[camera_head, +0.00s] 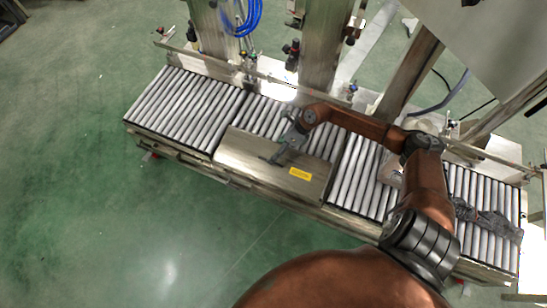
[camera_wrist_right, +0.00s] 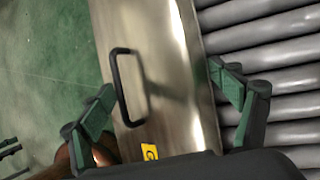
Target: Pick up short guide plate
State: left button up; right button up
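The short guide plate (camera_head: 240,157) is a flat, shiny metal plate with a yellow label and a black handle. It lies across the middle of the roller conveyor. In the right wrist view the plate (camera_wrist_right: 180,60) runs down the picture, with its black bar handle (camera_wrist_right: 121,88) on the left side. My right gripper (camera_head: 281,152) is above the plate near the handle. In the right wrist view this gripper (camera_wrist_right: 166,96) is open, its green-padded fingers wide apart, with handle and plate between them and nothing held. My left gripper does not show.
Grey conveyor rollers (camera_head: 190,105) lie bare on both sides of the plate. A dark grey irregular object (camera_head: 485,220) lies on the rollers at the right end. Metal posts (camera_head: 318,45) and a rail stand behind the conveyor. The green floor (camera_head: 75,190) in front is clear.

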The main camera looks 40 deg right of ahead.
jog(key=shift+d+f, duration=0.1)
jog(key=shift+d, duration=0.05)
jog(key=c, duration=1.4)
jog(key=shift+w, duration=0.1)
jog(key=shift+c, duration=0.5)
